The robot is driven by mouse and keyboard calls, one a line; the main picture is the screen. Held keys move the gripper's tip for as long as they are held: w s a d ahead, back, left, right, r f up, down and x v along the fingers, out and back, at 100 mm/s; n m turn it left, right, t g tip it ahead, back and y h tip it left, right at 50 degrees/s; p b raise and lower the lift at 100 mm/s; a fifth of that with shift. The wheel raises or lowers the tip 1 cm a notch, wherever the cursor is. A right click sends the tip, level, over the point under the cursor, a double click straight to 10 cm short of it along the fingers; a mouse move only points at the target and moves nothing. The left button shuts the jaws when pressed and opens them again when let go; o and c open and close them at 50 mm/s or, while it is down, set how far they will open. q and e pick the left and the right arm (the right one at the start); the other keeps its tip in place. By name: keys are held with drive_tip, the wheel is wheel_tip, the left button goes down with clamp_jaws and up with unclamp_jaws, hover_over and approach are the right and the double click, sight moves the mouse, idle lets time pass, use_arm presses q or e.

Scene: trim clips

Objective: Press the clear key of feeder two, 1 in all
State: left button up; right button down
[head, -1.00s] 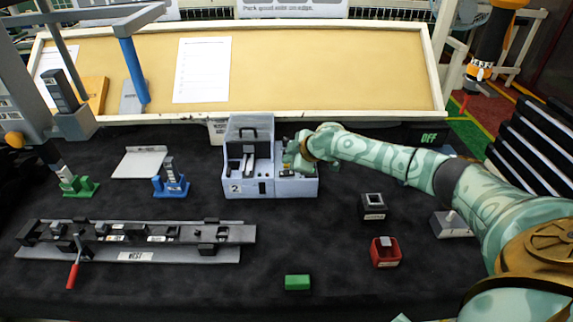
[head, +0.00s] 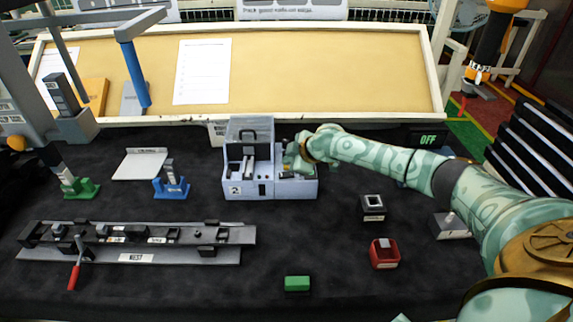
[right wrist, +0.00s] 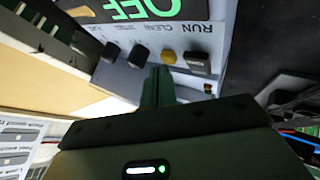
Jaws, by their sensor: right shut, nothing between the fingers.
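Feeder two (head: 234,190) is a pale grey-blue box marked 2 at the back middle of the bench. My right gripper (head: 294,160) is over its right-hand part and hides much of that panel in the head view. In the right wrist view the panel appears upside down, with an amber key (right wrist: 168,54) by the word CLEAR and a black key (right wrist: 197,62) by the word RUN. My right gripper's fingertips (right wrist: 159,72) are shut and empty, just by the amber key. I cannot tell whether they touch it. My left gripper is not in view.
A green OFF display (right wrist: 145,8) shows in the wrist view. A black clip holder (head: 373,215), a red holder (head: 384,262) and a grey block (head: 450,226) stand below my right arm. A long nest rail (head: 185,255) lies front left. Front middle is mostly clear, except a green block (head: 297,284).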

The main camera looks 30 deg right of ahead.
drive_tip(key=shift+r+p, duration=0.3)
drive_tip(key=shift+r, duration=0.25)
wheel_tip(320, 180, up, 5)
drive_tip(key=p, duration=0.4)
drive_tip(key=shift+p, duration=0.3)
drive_tip(key=shift+f, duration=0.1)
idle(0.4)
